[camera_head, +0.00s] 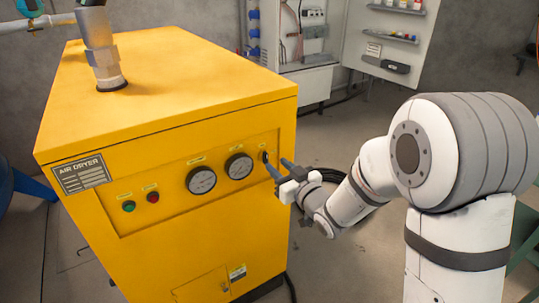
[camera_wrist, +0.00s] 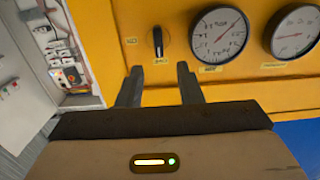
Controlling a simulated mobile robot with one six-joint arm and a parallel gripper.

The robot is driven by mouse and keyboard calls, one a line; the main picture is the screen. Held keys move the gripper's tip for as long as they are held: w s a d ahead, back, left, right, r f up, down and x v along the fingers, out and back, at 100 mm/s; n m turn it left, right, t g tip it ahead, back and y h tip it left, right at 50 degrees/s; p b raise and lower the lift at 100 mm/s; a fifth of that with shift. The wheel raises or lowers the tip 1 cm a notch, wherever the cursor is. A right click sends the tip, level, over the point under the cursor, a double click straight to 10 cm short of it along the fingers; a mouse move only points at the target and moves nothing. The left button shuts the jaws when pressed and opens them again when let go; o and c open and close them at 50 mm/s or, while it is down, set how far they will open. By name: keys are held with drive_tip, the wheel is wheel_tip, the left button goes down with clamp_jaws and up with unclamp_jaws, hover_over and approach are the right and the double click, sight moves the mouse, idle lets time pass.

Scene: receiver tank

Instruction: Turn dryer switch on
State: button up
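The yellow air dryer (camera_head: 170,130) stands on the left in the head view. Its black dryer switch (camera_head: 265,156) is at the right end of the recessed front panel, beside two round gauges. In the wrist view the switch (camera_wrist: 158,42) is a black knob pointing roughly up and down in the picture, just beyond my fingertips and between their lines. My gripper (camera_head: 276,167) is open in front of the switch, and its two dark fingers (camera_wrist: 160,70) are apart with nothing between them. The fingers do not appear to touch the knob.
Two gauges (camera_head: 202,180) (camera_head: 239,166), a green button (camera_head: 129,206) and a red button (camera_head: 153,197) share the panel. A metal pipe (camera_head: 100,45) rises from the dryer's top. An open cabinet (camera_head: 300,40) stands behind.

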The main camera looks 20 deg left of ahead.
sight(267, 156)
drive_tip(key=x, duration=0.6)
drive_tip(key=shift+c, duration=0.3)
clamp_jaws()
